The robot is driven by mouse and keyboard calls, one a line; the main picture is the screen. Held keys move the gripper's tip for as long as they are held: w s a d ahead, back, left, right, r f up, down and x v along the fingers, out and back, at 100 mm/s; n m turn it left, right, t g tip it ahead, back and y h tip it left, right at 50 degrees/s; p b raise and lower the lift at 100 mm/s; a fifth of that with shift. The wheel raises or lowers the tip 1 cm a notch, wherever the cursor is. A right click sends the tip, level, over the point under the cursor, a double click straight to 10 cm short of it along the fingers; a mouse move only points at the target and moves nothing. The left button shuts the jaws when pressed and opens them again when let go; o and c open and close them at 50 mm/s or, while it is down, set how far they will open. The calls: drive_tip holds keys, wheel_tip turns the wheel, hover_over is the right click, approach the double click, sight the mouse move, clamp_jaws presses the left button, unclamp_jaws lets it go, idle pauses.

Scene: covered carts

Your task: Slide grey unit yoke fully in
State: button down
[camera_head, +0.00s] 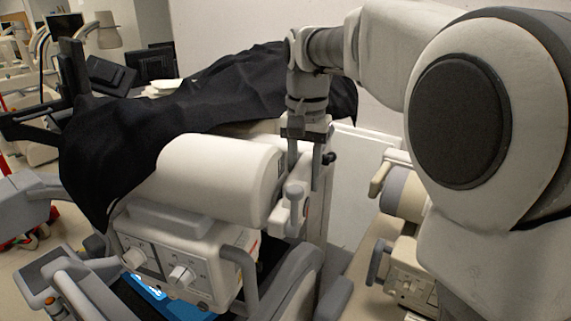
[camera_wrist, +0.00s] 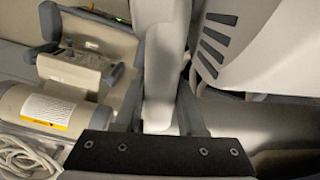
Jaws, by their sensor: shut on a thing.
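The pale grey unit has a rounded drum (camera_head: 215,178) above a box with white knobs (camera_head: 185,265), in front of the black-draped cart. My gripper (camera_head: 305,178) reaches down at the drum's right end, with its fingers pointing down. In the wrist view, my gripper (camera_wrist: 160,118) is shut on a pale upright bar, which I take as the yoke (camera_wrist: 163,65). The same pale part shows beside the drum (camera_head: 290,195) in the head view. Its lower end and the finger contact are partly hidden, and I cannot tell how far in it sits.
Black cloth (camera_head: 200,100) covers the cart behind the unit. Another pale unit (camera_head: 405,270) stands at the right, partly hidden by my arm. Grey curved handles (camera_head: 80,285) lie at the lower left. A coiled cable (camera_wrist: 25,158) shows at the wrist view's lower left.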

drive_tip(key=shift+s+f, duration=0.15)
drive_tip(key=shift+f, duration=0.05)
drive_tip(key=shift+s+a, duration=0.2)
drive_tip(key=shift+s, duration=0.05)
drive_tip(key=c, duration=0.5)
unclamp_jaws()
drive_tip(key=shift+s, duration=0.15)
drive_tip(key=shift+r, duration=0.2)
drive_tip(key=shift+r, duration=0.35)
wheel_tip(320, 180, up, 16)
drive_tip(key=p, duration=0.2)
drive_tip(key=shift+r, duration=0.25)
